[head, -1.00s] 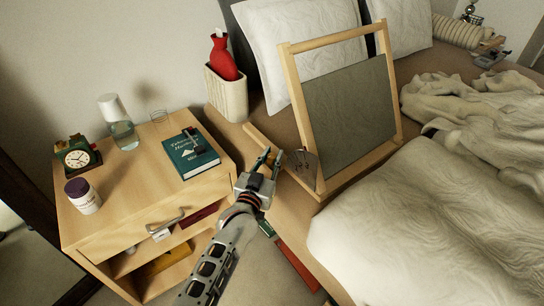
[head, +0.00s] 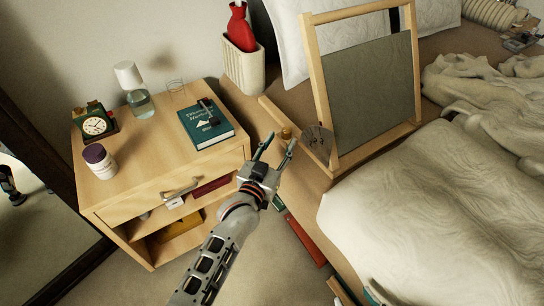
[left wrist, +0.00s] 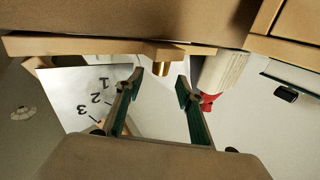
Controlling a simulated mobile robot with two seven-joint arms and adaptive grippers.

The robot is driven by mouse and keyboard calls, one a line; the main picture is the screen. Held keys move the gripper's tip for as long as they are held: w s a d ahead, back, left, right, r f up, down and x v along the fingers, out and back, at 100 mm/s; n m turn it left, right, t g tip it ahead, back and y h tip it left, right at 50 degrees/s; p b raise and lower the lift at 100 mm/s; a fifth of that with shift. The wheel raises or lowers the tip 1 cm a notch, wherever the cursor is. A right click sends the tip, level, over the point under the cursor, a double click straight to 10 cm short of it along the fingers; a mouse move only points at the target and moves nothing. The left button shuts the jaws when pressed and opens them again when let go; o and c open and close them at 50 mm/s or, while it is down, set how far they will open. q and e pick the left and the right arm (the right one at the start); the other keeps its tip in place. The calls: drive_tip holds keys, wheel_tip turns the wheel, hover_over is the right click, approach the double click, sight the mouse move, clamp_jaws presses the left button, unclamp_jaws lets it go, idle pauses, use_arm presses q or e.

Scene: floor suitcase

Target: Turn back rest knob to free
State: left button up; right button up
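The back rest (head: 372,93), a wooden frame with a grey panel, stands raised on the bed.
A nightstand (head: 150,195) at left holds a clock (head: 94,124), jar (head: 99,160), bottle (head: 137,95) and teal book (head: 207,125). A bin with a red hot-water bottle (head: 240,28) stands behind. A rumpled cover (head: 430,200) lies right of the back rest.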

use_arm(q)
drive_tip(key=v, duration=0.6)
drive_tip(key=shift+s, duration=0.15)
drive_tip(key=shift+a, duration=0.1)
